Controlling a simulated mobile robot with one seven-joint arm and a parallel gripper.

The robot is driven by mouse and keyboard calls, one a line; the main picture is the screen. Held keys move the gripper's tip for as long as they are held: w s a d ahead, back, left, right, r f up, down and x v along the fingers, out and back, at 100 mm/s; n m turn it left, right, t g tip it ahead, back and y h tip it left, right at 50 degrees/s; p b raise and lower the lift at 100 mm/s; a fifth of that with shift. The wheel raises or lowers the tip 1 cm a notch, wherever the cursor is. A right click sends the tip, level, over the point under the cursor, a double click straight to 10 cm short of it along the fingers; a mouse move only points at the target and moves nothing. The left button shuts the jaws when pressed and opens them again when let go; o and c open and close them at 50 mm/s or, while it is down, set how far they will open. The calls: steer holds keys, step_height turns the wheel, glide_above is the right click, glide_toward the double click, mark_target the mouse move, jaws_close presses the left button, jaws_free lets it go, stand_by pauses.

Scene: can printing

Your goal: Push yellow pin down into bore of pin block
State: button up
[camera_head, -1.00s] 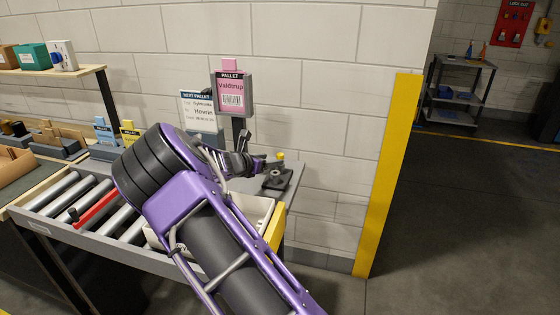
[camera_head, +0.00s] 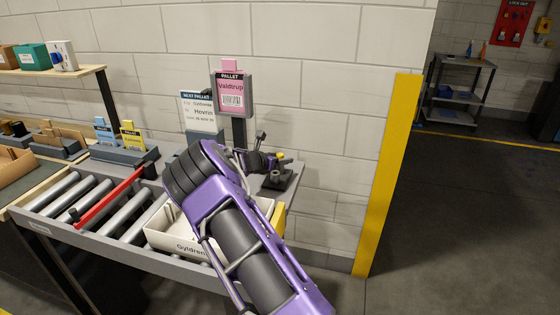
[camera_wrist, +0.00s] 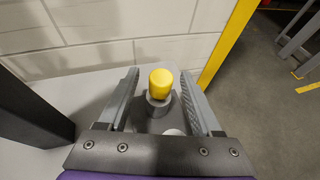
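The yellow pin (camera_wrist: 160,82) stands upright with a rounded yellow head above a grey round collar (camera_wrist: 159,106) in the wrist view. How deep it sits in the bore cannot be told. My gripper (camera_wrist: 160,78) is open, with one finger on each side of the pin and visible gaps on both sides. In the head view my gripper (camera_head: 268,160) is at the block, partly hidden by my own wrist.
A white bin (camera_head: 172,240) sits on the roller conveyor (camera_head: 60,190), left of the block. A pallet sign (camera_head: 232,94) on a dark post stands behind my arm. The tiled wall is close behind the block. A yellow post (camera_head: 388,175) stands to the right.

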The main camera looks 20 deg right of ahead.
mark_target(280, 154)
jaws_close()
step_height(280, 154, up, 9)
steer(key=shift+a+f+p, duration=0.1)
steer(key=shift+p, duration=0.2)
steer(key=s+a+r+b, duration=0.2)
steer(key=s+a+b, duration=0.1)
steer(key=s, duration=0.2)
stand_by(0.3)
steer(key=shift+a, duration=0.1)
